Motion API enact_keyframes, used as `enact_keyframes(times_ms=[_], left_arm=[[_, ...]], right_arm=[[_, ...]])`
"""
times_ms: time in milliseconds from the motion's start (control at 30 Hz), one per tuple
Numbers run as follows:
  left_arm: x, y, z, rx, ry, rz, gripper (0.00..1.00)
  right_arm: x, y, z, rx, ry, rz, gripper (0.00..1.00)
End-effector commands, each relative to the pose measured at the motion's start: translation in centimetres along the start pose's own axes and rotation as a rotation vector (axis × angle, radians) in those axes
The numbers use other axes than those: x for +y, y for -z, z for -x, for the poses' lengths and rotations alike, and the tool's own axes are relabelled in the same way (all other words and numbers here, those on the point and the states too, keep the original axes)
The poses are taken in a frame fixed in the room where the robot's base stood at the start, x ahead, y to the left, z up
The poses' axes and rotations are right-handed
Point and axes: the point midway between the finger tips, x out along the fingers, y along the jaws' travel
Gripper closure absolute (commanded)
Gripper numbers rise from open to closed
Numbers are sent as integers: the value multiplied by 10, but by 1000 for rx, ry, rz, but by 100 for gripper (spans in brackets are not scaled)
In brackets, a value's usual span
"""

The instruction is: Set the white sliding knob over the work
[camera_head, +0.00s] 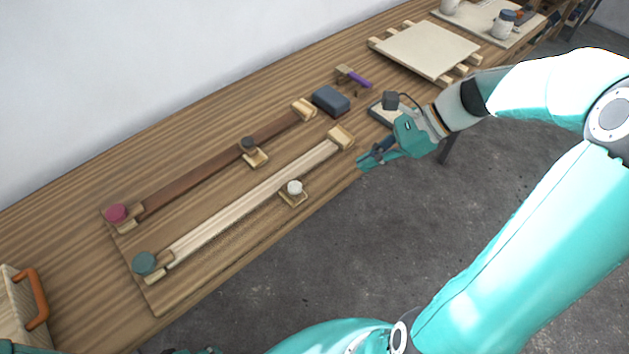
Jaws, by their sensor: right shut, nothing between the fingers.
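The white sliding knob (294,187) sits on a small wooden carrier at the near side of a pale wooden strip (235,208), right of the strip's middle. The strip lies between a block with a green knob (144,263) at its left end and a wooden block (341,137) at its right end. My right gripper (366,162) is shut and empty, above the table's front edge, right of the white knob and apart from it. Only slivers of what may be my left gripper (185,351) show at the bottom edge; its fingers are cut off.
A parallel dark strip (205,178) lies behind, with a dark knob (248,144) and a red knob (116,213). A blue-grey block (330,101) and a purple-handled tool (357,79) lie beyond. An orange-handled wooden object (37,297) stands at left. A pale board (425,49) lies farther back.

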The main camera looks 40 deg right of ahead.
Motion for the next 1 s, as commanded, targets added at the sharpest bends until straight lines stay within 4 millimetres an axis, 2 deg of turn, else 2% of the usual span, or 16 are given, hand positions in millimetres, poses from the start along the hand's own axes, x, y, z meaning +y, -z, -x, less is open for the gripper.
enact_keyframes(times_ms=[467, 500, 700, 1000], left_arm=[[-1, 0, -2, 1, 0, 0, 45], [0, 0, 0, 1, 0, 0, 45], [2, 0, 5, 1, 0, 0, 45], [2, 0, 5, 1, 0, 0, 45]], right_arm=[[2, -2, -92, -1, -12, 6, 100], [2, -7, -97, 0, -12, 8, 100], [1, -26, -114, 1, -9, 7, 100], [1, -30, -120, 2, -7, 6, 100]])
